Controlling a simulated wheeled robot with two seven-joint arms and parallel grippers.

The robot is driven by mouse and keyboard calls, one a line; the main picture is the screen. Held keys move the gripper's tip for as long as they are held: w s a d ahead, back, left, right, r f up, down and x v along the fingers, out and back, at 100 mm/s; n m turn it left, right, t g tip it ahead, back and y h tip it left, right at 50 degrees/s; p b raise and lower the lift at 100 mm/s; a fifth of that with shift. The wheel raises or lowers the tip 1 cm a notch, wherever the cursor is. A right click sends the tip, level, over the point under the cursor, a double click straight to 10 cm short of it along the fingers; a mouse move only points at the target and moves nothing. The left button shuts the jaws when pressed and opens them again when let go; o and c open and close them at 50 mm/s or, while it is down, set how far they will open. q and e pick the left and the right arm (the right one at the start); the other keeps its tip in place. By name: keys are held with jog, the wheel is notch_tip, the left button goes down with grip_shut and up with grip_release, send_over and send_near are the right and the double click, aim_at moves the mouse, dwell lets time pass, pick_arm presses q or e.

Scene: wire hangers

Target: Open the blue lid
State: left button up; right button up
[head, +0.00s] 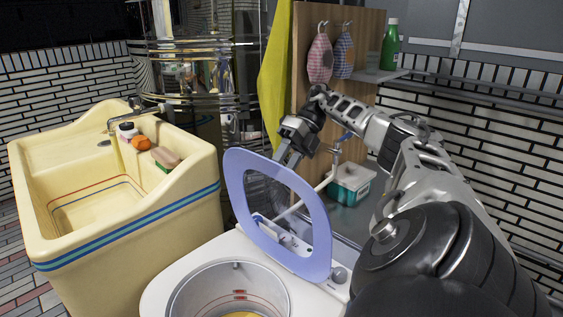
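The blue lid (317,231) is a rounded frame with a see-through middle. It stands raised and tilted back above the white washing tub (166,289), whose round metal drum opening (185,297) is exposed in front. My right arm comes in from the right and reaches over behind the lid. My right gripper (286,158) is just behind the lid's upper edge, pointing down. Its fingertips are partly hidden by the lid, so contact and finger gap cannot be told. My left gripper is not in view.
A cream sink (190,225) with a faucet (140,115) stands at the left, with soap items on its ledge. Behind are a yellow cloth (274,75), a wooden panel with hanging mitts, a green bottle (390,45) on a shelf, and a teal box (350,190).

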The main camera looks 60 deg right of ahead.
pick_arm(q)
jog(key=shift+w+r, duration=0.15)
pick_arm(e)
jog(key=shift+r, duration=0.1)
jog(key=s+a+r+b, duration=0.1)
jog(key=r, duration=0.2)
jog(key=s+a+r+b, duration=0.1)
jog(key=a+r, duration=0.1)
jog(key=r, duration=0.1)
jog(key=s+a+r+b, duration=0.1)
jog(key=r, duration=0.1)
jog(key=shift+a+r, duration=0.3)
jog(key=shift+r, duration=0.1)
pick_arm(q)
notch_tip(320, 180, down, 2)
jog(key=b, duration=0.3)
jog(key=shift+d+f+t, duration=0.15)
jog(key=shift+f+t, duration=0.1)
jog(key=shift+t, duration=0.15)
pick_arm(e)
jog(key=s+a+r, duration=0.4)
jog(key=a, duration=0.3)
jog(key=shift+s+a, duration=0.15)
jog(key=shift+s, duration=0.05)
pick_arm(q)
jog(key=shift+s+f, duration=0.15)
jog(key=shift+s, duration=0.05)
